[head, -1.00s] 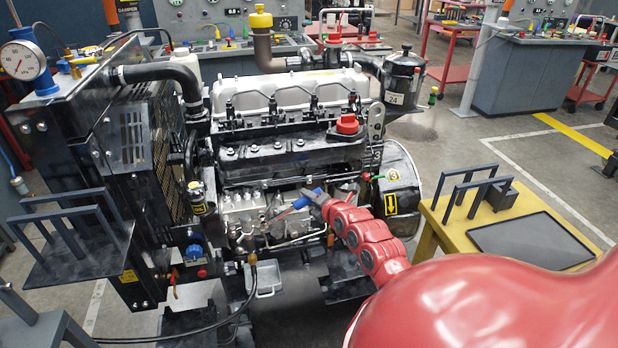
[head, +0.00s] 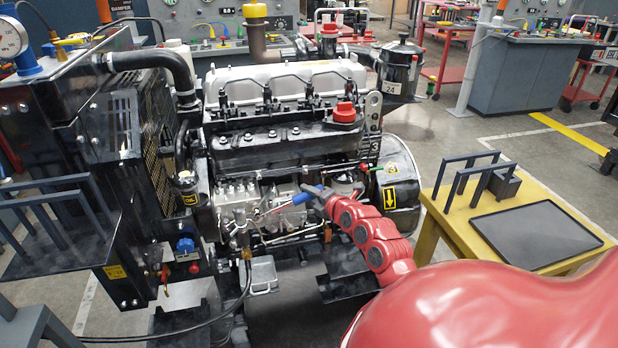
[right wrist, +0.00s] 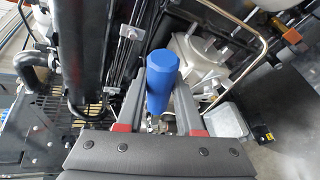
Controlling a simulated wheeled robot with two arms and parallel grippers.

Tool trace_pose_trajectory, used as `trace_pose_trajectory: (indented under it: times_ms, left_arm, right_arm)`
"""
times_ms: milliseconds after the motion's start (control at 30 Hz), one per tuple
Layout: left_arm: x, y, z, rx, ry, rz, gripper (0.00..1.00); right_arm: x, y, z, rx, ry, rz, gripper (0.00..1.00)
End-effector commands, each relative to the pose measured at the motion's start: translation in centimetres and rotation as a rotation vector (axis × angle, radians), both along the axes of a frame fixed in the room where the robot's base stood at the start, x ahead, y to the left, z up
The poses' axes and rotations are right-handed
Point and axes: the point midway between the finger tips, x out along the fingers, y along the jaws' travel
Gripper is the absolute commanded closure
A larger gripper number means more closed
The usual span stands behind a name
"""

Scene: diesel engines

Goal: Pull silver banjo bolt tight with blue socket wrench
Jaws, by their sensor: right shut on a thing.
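The blue socket wrench shows its blue handle (head: 308,194) and a thin shaft running down-left toward the fuel pump (head: 245,205) on the engine's near side. My right gripper (head: 320,198) is shut on the handle. In the right wrist view the blue handle (right wrist: 162,80) stands between the two grey fingers, and its lower end and the socket are mostly hidden. The silver banjo bolt is too small to pick out among the pump's fittings, so I cannot tell whether the socket sits on it. My left gripper is not in view.
The radiator frame (head: 125,150) and a dark rack (head: 60,235) stand at the left. Hoses and pipes crowd the pump. A yellow table (head: 452,232) with a black tray mat (head: 535,238) stands at the right, with open floor behind it.

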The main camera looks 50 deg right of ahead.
Motion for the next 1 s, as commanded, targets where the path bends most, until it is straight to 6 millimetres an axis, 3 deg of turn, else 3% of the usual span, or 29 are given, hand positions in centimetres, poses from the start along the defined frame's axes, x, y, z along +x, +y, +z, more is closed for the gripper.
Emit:
trace_pose_trajectory:
  times_ms: [367,1000]
  left_arm:
    - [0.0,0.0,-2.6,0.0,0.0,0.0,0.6]
    - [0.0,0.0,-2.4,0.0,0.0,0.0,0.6]
  right_arm:
    - [-0.2,-0.3,-1.4,0.054,-0.032,0.002,1.0]
    - [-1.5,0.4,-1.0,0.052,-0.033,0.0,1.0]
